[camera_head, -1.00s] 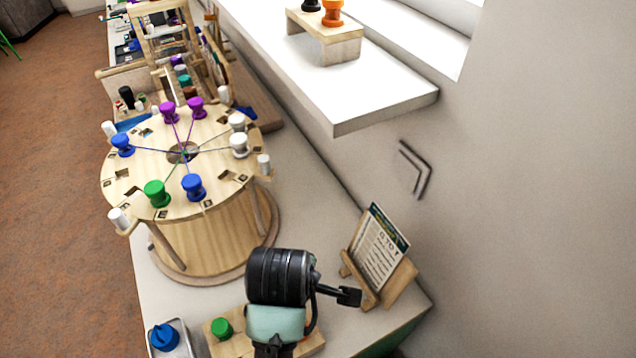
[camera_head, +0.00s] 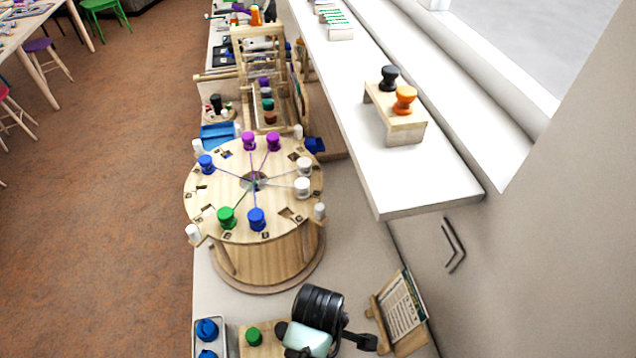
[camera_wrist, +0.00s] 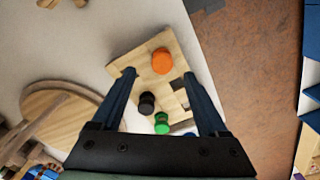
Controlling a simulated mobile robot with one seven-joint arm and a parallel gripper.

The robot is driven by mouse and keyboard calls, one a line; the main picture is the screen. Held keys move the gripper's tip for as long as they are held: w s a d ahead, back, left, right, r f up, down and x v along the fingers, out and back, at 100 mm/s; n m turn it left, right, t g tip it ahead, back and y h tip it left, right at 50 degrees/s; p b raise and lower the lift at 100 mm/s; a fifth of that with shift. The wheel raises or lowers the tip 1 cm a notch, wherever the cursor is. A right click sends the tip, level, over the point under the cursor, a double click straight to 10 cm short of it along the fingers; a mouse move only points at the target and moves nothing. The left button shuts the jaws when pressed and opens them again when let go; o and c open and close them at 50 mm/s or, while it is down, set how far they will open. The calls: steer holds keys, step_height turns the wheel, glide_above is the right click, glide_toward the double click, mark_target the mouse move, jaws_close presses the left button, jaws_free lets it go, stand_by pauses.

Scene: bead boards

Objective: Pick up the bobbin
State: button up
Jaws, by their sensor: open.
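In the wrist view, a pale wooden board (camera_wrist: 127,62) holds an orange bobbin (camera_wrist: 162,61), a black bobbin (camera_wrist: 147,103) and a green bobbin (camera_wrist: 161,122). My gripper (camera_wrist: 158,75) is open above this board, with one blue finger on each side of the bobbins. Nothing is held between the fingers. In the head view, a green bobbin (camera_head: 254,337) stands on the board beside my wrist, which hides the rest of that board. I cannot tell which bobbin is meant. Other bobbins, such as a blue one (camera_head: 257,219), stand on a round wooden drum (camera_head: 262,258).
A tray with blue bobbins (camera_head: 207,328) is left of the board. A card on a wooden stand (camera_head: 402,310) is close to the right. A white shelf (camera_head: 430,190) overhangs the counter, carrying a small wooden riser (camera_head: 405,132) with black and orange bobbins.

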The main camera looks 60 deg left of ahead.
steer(key=shift+s+d+f+p, duration=0.1)
steer(key=shift+f+p, duration=0.15)
steer(key=shift+f, duration=1.35)
steer(key=shift+d+f+p, duration=0.1)
steer(key=shift+f+p, duration=0.15)
steer(key=shift+f, duration=1.3)
steer(key=shift+c, duration=0.4)
jaws_close()
